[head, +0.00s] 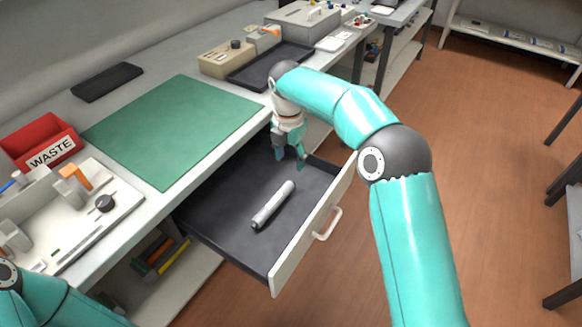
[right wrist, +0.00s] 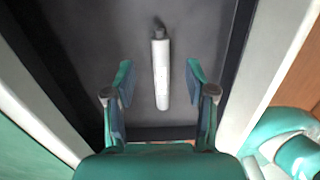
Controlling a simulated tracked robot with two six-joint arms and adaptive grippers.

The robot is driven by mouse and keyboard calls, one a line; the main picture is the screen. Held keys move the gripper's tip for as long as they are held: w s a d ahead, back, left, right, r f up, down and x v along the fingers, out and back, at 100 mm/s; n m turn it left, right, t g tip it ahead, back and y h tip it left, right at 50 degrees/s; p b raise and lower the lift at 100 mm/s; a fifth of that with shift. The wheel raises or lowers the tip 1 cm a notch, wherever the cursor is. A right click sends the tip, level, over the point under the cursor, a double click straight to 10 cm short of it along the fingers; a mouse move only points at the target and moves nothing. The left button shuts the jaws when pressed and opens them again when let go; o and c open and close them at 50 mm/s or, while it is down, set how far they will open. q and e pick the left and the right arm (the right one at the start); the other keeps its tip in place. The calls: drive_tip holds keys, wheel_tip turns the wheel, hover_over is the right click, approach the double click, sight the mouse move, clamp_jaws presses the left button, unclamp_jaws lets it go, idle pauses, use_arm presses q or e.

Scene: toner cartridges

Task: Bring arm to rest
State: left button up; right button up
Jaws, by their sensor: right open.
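My right gripper (head: 290,158) is open and empty over the far part of the open drawer (head: 205,217). A white and grey toner cartridge (head: 273,205) lies on the drawer's dark floor, apart from the gripper in the head view. In the right wrist view the cartridge (right wrist: 161,75) shows beyond and between the two spread fingers (right wrist: 158,85), and nothing is held. My left arm shows at the lower left of the head view, but its gripper is out of view.
The drawer front with its handle (head: 328,224) stands out from the bench. A green mat (head: 172,128), a red waste bin (head: 40,142), a black tray (head: 268,68) and a white fixture panel (head: 118,219) are on the bench. Open floor lies to the right.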

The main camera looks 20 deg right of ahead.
drive_tip(key=shift+r, duration=1)
